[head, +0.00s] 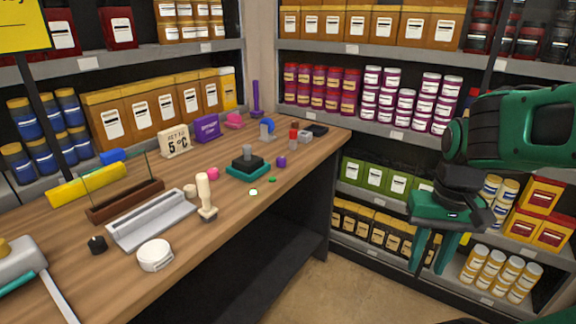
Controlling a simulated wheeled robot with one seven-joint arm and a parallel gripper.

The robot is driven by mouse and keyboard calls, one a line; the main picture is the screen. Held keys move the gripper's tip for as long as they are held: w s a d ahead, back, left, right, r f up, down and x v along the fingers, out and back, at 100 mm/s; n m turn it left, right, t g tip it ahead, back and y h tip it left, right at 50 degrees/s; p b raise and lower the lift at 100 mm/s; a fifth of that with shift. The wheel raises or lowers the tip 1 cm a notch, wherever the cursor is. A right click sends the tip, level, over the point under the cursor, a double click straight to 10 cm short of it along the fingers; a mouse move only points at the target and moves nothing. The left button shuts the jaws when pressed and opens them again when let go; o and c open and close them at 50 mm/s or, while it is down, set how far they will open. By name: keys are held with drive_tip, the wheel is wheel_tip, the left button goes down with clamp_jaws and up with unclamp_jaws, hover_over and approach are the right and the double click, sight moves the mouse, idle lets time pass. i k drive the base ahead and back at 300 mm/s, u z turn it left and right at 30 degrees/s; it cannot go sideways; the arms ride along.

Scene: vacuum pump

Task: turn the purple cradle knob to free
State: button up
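Several purple things stand on the wooden bench (232,180), and I cannot tell for sure which is the cradle knob. A small purple block or knob (281,161) sits near the bench's right edge, right of a dark and teal base with a grey post (248,165). A purple box with a white label (207,128) and an upright purple handle (256,99) stand at the back. No markings for a free position are readable. My gripper (432,262) hangs at the right, off the bench, fingers down and apart, with nothing between them.
A pale upright handle (206,197), a white round lid (155,255), a grey tray (152,219) and a clear panel on a brown base (125,200) stand on the left bench. Stocked shelves line the back and right. The floor (350,285) right of the bench is clear.

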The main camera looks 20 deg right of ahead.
sight(281, 161)
drive_tip(key=z, duration=0.45)
drive_tip(key=i, duration=0.9)
drive_tip(key=u, duration=0.45)
